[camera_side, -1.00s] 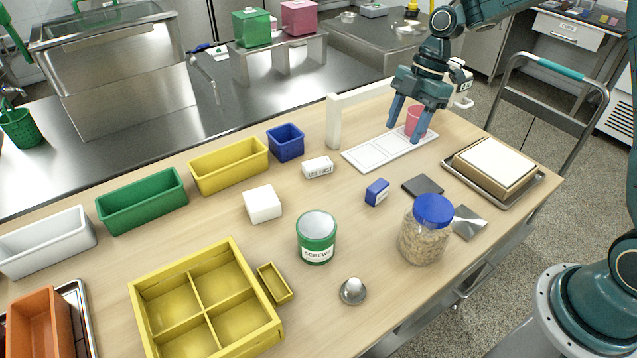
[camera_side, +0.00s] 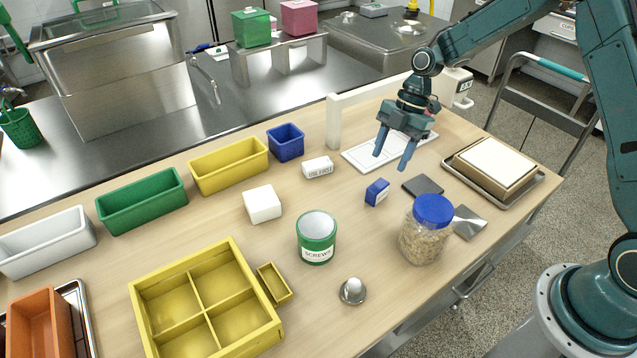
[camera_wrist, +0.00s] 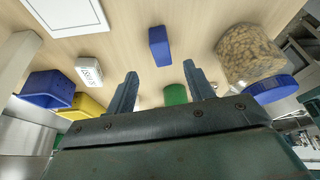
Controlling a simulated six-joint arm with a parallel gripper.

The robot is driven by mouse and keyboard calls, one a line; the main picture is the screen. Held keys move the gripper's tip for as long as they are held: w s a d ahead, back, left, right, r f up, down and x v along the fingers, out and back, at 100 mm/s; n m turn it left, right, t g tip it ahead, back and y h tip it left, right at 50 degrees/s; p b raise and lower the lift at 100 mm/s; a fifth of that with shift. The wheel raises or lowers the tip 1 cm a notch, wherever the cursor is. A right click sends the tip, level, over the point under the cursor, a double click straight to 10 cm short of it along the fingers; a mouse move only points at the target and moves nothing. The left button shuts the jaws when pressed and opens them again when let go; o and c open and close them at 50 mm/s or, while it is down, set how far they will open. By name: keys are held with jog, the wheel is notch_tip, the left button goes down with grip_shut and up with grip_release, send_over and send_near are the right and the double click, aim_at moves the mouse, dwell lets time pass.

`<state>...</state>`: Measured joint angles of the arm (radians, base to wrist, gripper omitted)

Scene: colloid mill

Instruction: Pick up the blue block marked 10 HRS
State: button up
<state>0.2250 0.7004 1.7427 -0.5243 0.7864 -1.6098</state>
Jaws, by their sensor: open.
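The small blue block (camera_side: 377,192) stands on the wooden table, with a pale label on one side that is too small to read. In the wrist view the blue block (camera_wrist: 160,46) lies ahead of the fingers, roughly centred between them. My gripper (camera_side: 392,161) is open and empty, above the table and a little behind the block in the side view. Its two fingers point down and do not touch the block. The wrist view shows my open gripper (camera_wrist: 162,84) with a clear gap between the fingers.
A jar with a blue lid (camera_side: 427,230) stands right of the block. A dark flat square (camera_side: 423,186) lies nearby. A green SCREWS tin (camera_side: 316,238) and a USE FIRST block (camera_side: 318,167) stand to the left. A white panel (camera_side: 365,155) lies behind, near a white upright frame (camera_side: 334,122).

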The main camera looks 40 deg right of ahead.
aim_at(380, 184)
jog(key=shift+x, duration=2.15)
jog(key=shift+f, duration=0.15)
jog(key=shift+x, duration=2.5)
jog(key=shift+s, duration=0.15)
jog(key=c, duration=1.1)
